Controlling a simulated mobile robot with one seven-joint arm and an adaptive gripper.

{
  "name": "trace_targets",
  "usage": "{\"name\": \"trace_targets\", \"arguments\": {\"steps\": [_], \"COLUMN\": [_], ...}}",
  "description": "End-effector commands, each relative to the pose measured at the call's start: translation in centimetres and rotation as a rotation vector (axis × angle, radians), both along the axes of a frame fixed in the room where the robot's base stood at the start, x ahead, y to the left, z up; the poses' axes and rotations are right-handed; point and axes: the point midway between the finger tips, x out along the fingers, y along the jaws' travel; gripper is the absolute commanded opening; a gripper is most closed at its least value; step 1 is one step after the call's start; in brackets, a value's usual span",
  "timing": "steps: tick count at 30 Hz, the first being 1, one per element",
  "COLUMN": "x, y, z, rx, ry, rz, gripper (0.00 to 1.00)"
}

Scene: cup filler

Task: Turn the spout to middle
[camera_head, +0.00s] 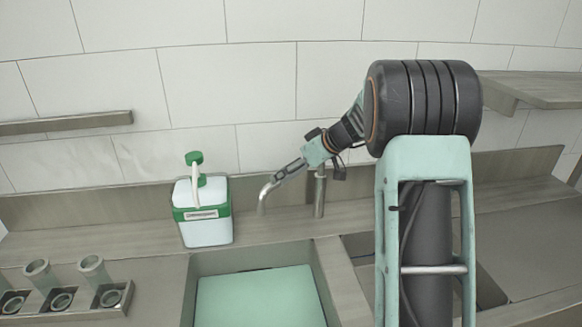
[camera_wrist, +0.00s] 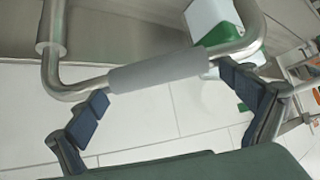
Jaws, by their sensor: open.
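The metal faucet has an upright post (camera_head: 319,197) behind the sinks, and its spout (camera_head: 263,197) reaches left with a bent-down end, at the back of the left basin. My gripper (camera_head: 285,172) is at the spout from above, hiding much of its length in the head view. In the wrist view, the spout's grey sleeve (camera_wrist: 158,70) crosses between the two spread fingers of my gripper (camera_wrist: 164,87). The fingers are open. I cannot tell whether either finger touches the pipe.
A white and green soap container (camera_head: 206,225) with a pump stands close left of the spout. The left basin (camera_head: 322,290) has a pale green inside. A right basin (camera_head: 490,287) is partly hidden by my arm. Metal cups (camera_head: 38,270) sit in a holder far left.

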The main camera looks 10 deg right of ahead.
Motion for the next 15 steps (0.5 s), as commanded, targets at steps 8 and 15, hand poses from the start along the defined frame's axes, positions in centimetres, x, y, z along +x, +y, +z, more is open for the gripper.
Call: {"name": "trace_targets", "arguments": {"steps": [8, 15], "x": [0.29, 0.27], "y": [0.26, 0.24], "z": [-0.45, -0.43], "rx": [-0.001, -0.001], "ry": [0.0, 0.0], "rz": [0.001, 0.001], "gripper": [0.97, 0.81]}}
